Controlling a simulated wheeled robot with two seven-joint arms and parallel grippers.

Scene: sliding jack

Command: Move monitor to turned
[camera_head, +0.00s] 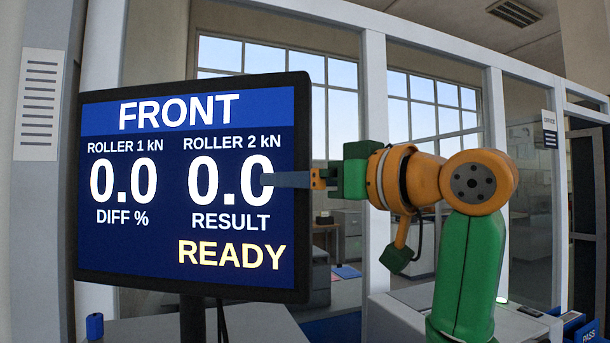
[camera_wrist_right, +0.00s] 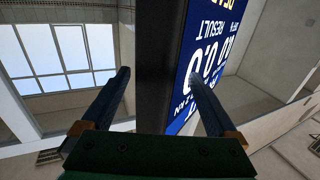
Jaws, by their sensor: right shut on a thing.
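The monitor (camera_head: 240,225) stands at the left in the head view on a dark post (camera_head: 193,318), its blue screen turned mostly toward me. The screen reads FRONT, 0.0, 0.0 and READY. My right gripper (camera_head: 283,180) reaches in from the right and is shut on the monitor's right edge. One finger lies across the screen; the other is hidden behind the monitor. In the right wrist view the dark edge of the monitor (camera_wrist_right: 155,60) runs between the two fingers of my right gripper (camera_wrist_right: 160,78). My left gripper is not in view.
A light counter (camera_head: 395,312) stands at the lower right, with a blue PASS sign (camera_head: 588,334) in the corner. A blue object (camera_head: 95,326) sits at the lower left. White window frames (camera_head: 374,100) and a sheet of text (camera_head: 38,105) are behind.

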